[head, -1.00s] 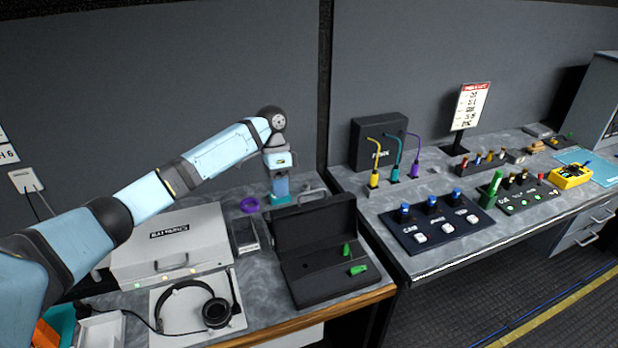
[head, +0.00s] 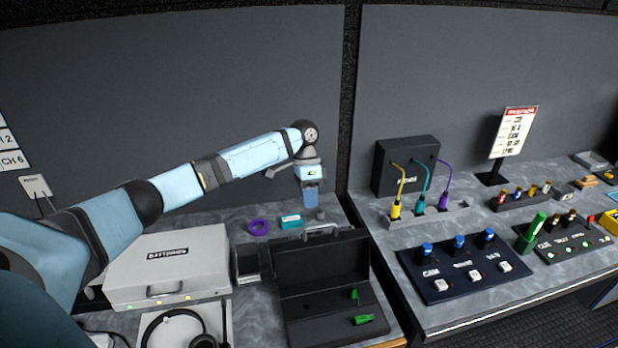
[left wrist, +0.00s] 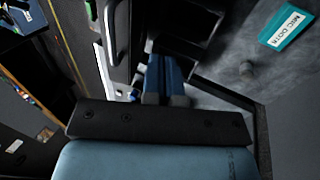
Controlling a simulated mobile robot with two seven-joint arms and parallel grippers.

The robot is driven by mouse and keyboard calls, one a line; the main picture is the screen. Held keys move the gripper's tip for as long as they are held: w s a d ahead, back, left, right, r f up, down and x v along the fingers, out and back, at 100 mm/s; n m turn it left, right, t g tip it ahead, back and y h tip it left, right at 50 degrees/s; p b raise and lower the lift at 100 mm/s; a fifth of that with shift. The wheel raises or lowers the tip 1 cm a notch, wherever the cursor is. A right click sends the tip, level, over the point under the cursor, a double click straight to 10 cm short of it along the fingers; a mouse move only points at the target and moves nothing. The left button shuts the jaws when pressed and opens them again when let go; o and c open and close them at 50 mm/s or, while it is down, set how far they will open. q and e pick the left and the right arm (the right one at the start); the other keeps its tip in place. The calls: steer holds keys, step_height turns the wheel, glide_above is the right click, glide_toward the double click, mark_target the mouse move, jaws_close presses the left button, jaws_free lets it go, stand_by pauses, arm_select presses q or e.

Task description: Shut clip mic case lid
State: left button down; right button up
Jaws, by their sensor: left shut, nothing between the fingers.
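The clip mic case (head: 305,333) is black and stands open on the left counter. Its lid (head: 325,262) is raised at the back of the base. Two green clip mics (head: 364,320) show in the base. My left gripper (head: 311,206) points down behind the raised lid, apart from it in the head view. Its blue fingers are shut together with nothing between them in the left wrist view (left wrist: 165,95). A grey handle (head: 320,229) shows at the lid's top edge, below the gripper. My right gripper is in neither view.
A teal labelled block (head: 291,221) and a purple ring (head: 259,227) lie behind the case. A white batteries case (head: 205,270) and a headset (head: 180,318) are to its left. A blue-knobbed panel (head: 462,268) and cable stand (head: 430,214) are to the right.

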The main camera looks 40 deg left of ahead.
arm_select(q)
steer(key=s+d, duration=0.1)
steer(key=s+d+f+p, duration=0.1)
steer(key=s+d, duration=0.1)
steer(key=shift+d+f, duration=0.25)
steer(key=shift+d, duration=0.1)
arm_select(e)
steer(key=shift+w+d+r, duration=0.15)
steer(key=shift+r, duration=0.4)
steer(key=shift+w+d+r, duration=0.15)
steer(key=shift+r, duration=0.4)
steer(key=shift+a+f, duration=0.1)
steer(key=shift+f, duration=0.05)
arm_select(q)
steer(key=shift+w, duration=0.1)
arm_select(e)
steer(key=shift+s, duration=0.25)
